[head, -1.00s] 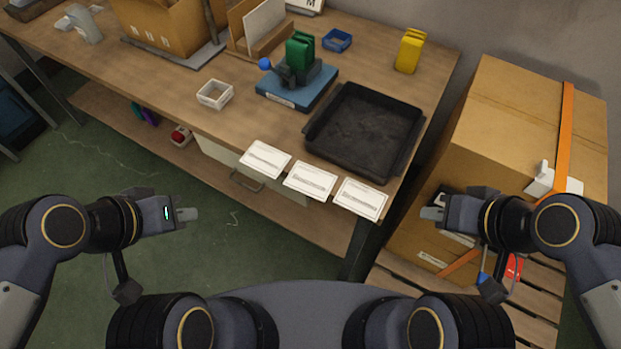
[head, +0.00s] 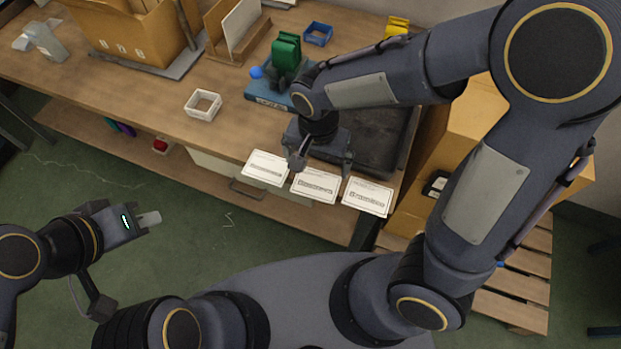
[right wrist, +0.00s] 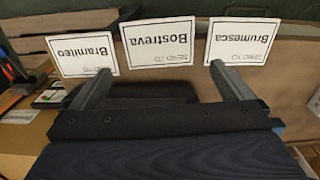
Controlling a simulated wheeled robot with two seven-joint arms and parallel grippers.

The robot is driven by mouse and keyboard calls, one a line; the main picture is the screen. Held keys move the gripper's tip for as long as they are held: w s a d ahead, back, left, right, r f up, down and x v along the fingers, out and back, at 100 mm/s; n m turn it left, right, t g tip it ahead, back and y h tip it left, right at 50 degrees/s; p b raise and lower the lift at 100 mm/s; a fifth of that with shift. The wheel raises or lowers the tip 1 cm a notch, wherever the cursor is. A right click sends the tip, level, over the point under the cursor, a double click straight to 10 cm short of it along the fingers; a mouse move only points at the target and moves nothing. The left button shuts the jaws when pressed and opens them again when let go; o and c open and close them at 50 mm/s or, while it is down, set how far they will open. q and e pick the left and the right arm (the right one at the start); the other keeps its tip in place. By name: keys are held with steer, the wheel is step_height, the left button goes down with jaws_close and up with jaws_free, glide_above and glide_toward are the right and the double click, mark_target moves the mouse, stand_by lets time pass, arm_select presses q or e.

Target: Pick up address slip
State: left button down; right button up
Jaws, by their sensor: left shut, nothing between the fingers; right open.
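Three white address slips lie in a row along the front edge of the workbench: a left slip (head: 265,168), a middle slip (head: 315,186) and a right slip (head: 367,195). In the right wrist view their print is upside down and reads Bramiteo (right wrist: 82,47), Bostreva (right wrist: 159,43) and Brumesca (right wrist: 242,41). My right gripper (head: 323,167) is open and empty, pointing down near the middle slip. In the right wrist view its fingers (right wrist: 160,84) straddle the line of the Bostreva slip without gripping it. My left gripper (head: 150,218) is shut and empty, off the bench to the left.
A black tray (head: 372,150) sits behind the slips, partly hidden by my right arm. A small white box (head: 203,104), a green-topped device on a blue base (head: 262,92) and a blue bin (head: 318,34) stand behind. A large carton (head: 455,135) stands at right.

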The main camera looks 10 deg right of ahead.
mark_target(316, 184)
steer(key=shift+s+f, duration=0.2)
steer(key=shift+f, duration=3.25)
steer(key=shift+c, duration=0.3)
steer(key=c, duration=0.5)
